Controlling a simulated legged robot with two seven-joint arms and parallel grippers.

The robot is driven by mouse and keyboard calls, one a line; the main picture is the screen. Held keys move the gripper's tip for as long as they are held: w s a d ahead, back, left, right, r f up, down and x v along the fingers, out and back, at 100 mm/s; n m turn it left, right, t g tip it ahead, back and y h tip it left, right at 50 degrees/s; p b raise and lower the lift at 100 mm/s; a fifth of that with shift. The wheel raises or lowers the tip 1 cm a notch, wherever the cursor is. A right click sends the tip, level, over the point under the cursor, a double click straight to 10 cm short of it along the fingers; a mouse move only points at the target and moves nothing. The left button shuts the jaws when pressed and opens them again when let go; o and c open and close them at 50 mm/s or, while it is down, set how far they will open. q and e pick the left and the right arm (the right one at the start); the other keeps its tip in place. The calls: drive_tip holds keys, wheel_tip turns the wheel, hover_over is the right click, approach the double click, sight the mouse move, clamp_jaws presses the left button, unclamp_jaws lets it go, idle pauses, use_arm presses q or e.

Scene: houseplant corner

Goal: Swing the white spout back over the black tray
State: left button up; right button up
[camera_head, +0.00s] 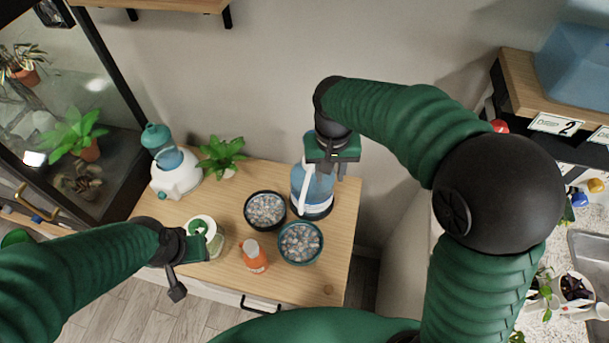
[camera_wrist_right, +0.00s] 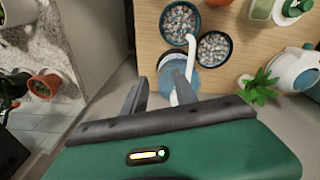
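The white spout (camera_head: 302,188) runs down the front of a blue water container (camera_head: 319,192). In the right wrist view the spout (camera_wrist_right: 191,52) ends near the rims of two pebble-filled trays, between the black tray (camera_wrist_right: 231,47) and the teal tray (camera_wrist_right: 163,22). In the head view the black tray (camera_head: 247,211) is left of the container. My right gripper (camera_head: 333,172) is over the container's top. Its fingers (camera_wrist_right: 161,90) are apart, with the right one close to the spout; contact is unclear. My left gripper (camera_head: 188,268) is at the table's left front; its opening is unclear.
The teal tray (camera_head: 322,245) stands in front of the container, with an orange bottle (camera_head: 254,260) to its left. A green-lidded jar (camera_head: 215,243) is near my left gripper. A white and teal watering jug (camera_head: 178,182) and a potted plant (camera_head: 222,152) stand at the back left.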

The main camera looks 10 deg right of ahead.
drive_tip(key=w+a+r+m, duration=0.1)
drive_tip(key=w+a+r, duration=0.3)
drive_tip(key=m+g+h, duration=0.2)
approach(305, 182)
drive_tip(key=shift+t, duration=0.3)
drive_tip(key=x, duration=0.5)
drive_tip(key=p+x, duration=0.1)
drive_tip(key=x, duration=0.2)
drive_tip(key=shift+s, duration=0.35)
clamp_jaws()
idle(0.6)
